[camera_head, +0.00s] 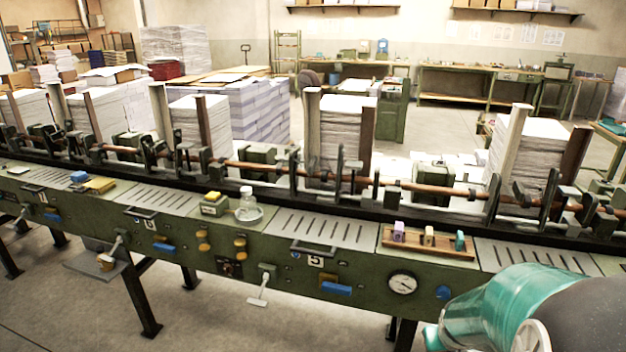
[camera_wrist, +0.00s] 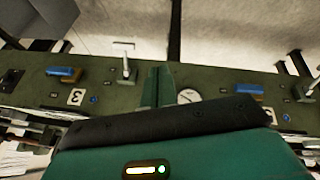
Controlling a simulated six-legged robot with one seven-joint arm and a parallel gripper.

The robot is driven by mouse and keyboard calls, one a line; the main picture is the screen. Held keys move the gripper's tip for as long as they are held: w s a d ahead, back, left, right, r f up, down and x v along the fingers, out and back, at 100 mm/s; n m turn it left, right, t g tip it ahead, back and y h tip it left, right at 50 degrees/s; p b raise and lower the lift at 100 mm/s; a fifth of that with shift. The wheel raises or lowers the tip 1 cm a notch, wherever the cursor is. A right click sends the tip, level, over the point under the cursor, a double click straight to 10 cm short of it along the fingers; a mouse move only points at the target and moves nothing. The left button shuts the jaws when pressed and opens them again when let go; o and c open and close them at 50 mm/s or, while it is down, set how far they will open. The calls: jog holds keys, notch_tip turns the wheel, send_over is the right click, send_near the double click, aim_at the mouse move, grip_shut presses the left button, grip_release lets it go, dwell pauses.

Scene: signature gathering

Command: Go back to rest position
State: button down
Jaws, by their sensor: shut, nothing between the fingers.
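In the wrist view, my gripper (camera_wrist: 156,86) shows as two narrow teal fingers pressed together, with nothing between them. It hangs in front of the green panel of the gathering machine (camera_wrist: 220,85), beside a round white gauge (camera_wrist: 189,96). In the head view, teal and grey parts of my arm show at the lower right corner, and the gripper itself is not visible there.
The long green machine (camera_head: 350,270) crosses the head view, with paper stacks (camera_head: 344,130) behind it. On its top are a glass bottle (camera_head: 248,205) and a wooden tray (camera_head: 420,248) with small coloured blocks. The floor in front is clear at lower left.

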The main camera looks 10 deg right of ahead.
jog(key=s+a+r+n+y, duration=0.1)
jog(key=s+a+r, duration=0.2)
jog(key=a+r, duration=0.6)
jog(key=s+a+r+n+t+y, duration=0.1)
jog(key=s+a+r+n+y, duration=0.1)
jog(key=a+r, duration=0.7)
jog(key=s+a, duration=0.1)
jog(key=a, duration=0.5)
jog(key=shift+a+t, duration=0.2)
jog(key=shift+t, duration=0.1)
jog(key=shift+a, duration=0.2)
